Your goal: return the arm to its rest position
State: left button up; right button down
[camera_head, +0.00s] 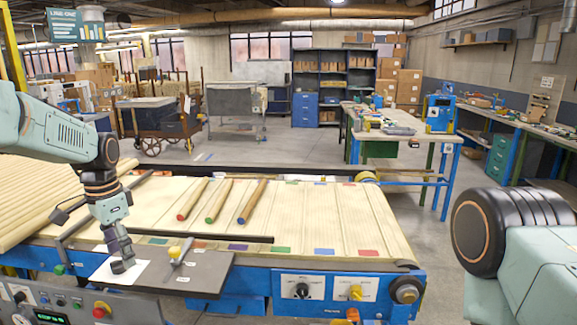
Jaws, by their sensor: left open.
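My left arm (58,132) comes in from the left and bends down at its dark wrist. My left gripper (122,265) points down at the white sheet on the dark board (205,273) at the line's front edge. It is open, with nothing seen between its fingers; whether it touches the sheet I cannot tell. A yellow-and-white handled tool (178,255) lies on the board just right of the gripper. Part of my right arm (535,260) shows at the right edge; its gripper is out of view.
Three turned rods with red, green (222,201) and blue ends lie on the slatted wooden line (330,215), beside coloured patches. A dark bar (200,236) crosses in front of them. A control panel (80,305) stands at the lower left. Workbenches (400,140) stand behind right.

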pick_arm(q)
jog(key=w+d+f+n+t+b, duration=0.1)
jog(key=w+d+f+n+t, duration=0.25)
jog(key=f, duration=0.45)
jog(key=s+d+f+n+t+b, duration=0.1)
jog(key=s+d+f+n+b, duration=0.15)
jog(key=s+f, duration=0.5)
jog(key=s+d+f+n+b, duration=0.1)
jog(key=s+d+f+b, duration=0.25)
jog(key=f, duration=0.75)
jog(key=s+d+f+g+b, duration=0.1)
jog(key=s+f+b, duration=0.3)
jog(key=s+f, duration=0.3)
jog(key=s+d+f+g+b, duration=0.1)
jog(key=s+f+b, duration=0.3)
jog(key=s, duration=1.1)
jog(key=s+d+f+g+b, duration=0.1)
jog(key=s+f+b, duration=0.3)
jog(key=s+f, duration=0.6)
jog(key=shift+s+n+g+b, duration=0.3)
jog(key=shift+s+g, duration=0.3)
jog(key=shift+g, duration=0.25)
jog(key=shift+d, duration=0.15)
